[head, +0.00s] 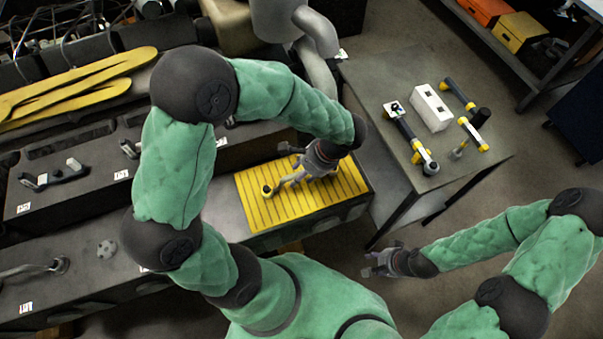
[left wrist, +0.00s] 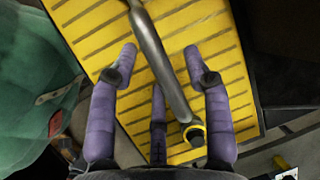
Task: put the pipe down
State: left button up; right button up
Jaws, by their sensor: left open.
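The grey metal pipe (head: 284,184) lies on the yellow ribbed mat (head: 247,205), with a round end at its left in the head view. In the left wrist view the pipe (left wrist: 160,60) crosses the yellow mat (left wrist: 100,30) slantwise, and a yellow-ringed end shows at its lower right. My left gripper (head: 303,177) is over the mat at the pipe. Its purple fingers (left wrist: 165,65) are spread open around the pipe, with gaps to it. My right gripper (head: 372,262) is open and empty, away from the mat, over the floor in the picture.
A grey table (head: 380,75) at the right holds a white block (head: 431,107) and several yellow-and-grey pipe parts (head: 420,155). Dark engine blocks with fittings fill the left. Yellow flat parts (head: 75,85) lie at the upper left. The mat's front and right are clear.

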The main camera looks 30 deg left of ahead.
pick_arm(q)
jog(key=p+v, duration=0.1)
jog(key=v, duration=1)
jog(key=shift+r+p, duration=0.25)
jog(key=shift+p, duration=0.15)
jog(key=shift+d, duration=0.1)
